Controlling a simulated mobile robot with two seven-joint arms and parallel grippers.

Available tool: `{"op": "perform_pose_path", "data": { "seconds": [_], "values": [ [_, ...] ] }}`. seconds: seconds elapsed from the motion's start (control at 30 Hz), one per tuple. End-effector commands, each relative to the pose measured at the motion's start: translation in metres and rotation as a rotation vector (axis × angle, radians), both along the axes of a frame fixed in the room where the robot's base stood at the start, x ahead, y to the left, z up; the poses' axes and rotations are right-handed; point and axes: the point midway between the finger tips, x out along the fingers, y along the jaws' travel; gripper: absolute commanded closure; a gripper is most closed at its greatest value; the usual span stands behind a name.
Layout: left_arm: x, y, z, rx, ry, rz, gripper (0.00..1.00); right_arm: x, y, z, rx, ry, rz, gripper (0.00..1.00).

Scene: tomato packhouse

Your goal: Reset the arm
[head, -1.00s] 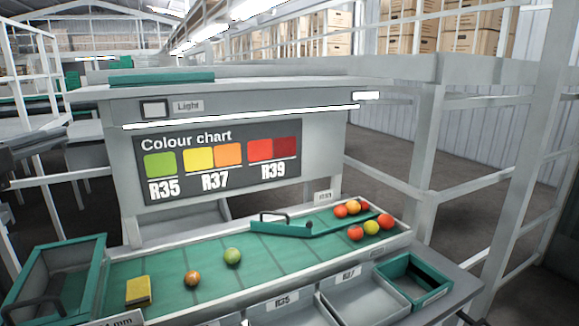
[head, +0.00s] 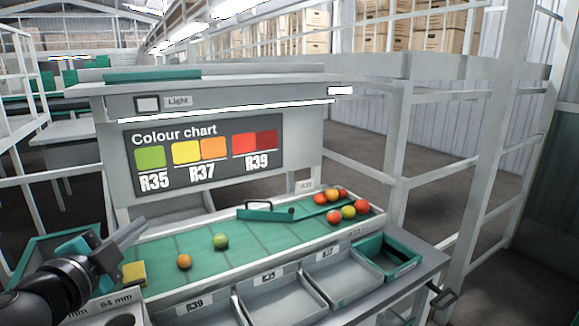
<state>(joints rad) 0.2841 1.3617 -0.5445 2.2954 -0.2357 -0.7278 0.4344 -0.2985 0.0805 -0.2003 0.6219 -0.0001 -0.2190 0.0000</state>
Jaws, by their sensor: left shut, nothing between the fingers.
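My left gripper (head: 134,233) reaches in from the lower left in the head view. Its fingers are shut and empty, above the left end of the green sorting bed (head: 262,238). A yellow block (head: 134,273) lies on the bed just below the fingers, apart from them as far as I can see. My right gripper is not in view.
An orange tomato (head: 184,261) and a green tomato (head: 221,241) lie on the bed. Several tomatoes (head: 334,215) sit at its right end. Grey trays (head: 283,297) and a green crate (head: 388,257) line the front. The colour chart (head: 204,159) stands behind.

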Motion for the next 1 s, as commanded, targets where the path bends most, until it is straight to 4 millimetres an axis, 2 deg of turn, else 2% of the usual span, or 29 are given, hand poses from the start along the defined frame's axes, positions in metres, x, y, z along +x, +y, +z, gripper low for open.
{"op": "perform_pose_path", "data": {
  "seconds": [0.03,0.27,0.47,0.7,0.8,1.0],
  "values": [
    [-0.004,-0.01,-0.019,-0.057,0.036,0.017,1.0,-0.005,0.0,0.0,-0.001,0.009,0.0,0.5],
    [-0.03,-0.034,-0.094,-0.254,0.211,0.142,1.0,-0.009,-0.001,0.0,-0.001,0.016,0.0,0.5],
    [-0.072,-0.05,-0.159,-0.407,0.411,0.28,1.0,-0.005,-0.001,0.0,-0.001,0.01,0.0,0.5],
    [-0.145,-0.069,-0.23,-0.567,0.701,0.461,1.0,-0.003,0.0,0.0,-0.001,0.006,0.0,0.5],
    [-0.179,-0.078,-0.253,-0.621,0.823,0.531,1.0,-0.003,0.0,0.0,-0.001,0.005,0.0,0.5],
    [-0.242,-0.097,-0.283,-0.711,1.039,0.644,1.0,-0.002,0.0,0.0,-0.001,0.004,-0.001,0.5]
  ]
}}
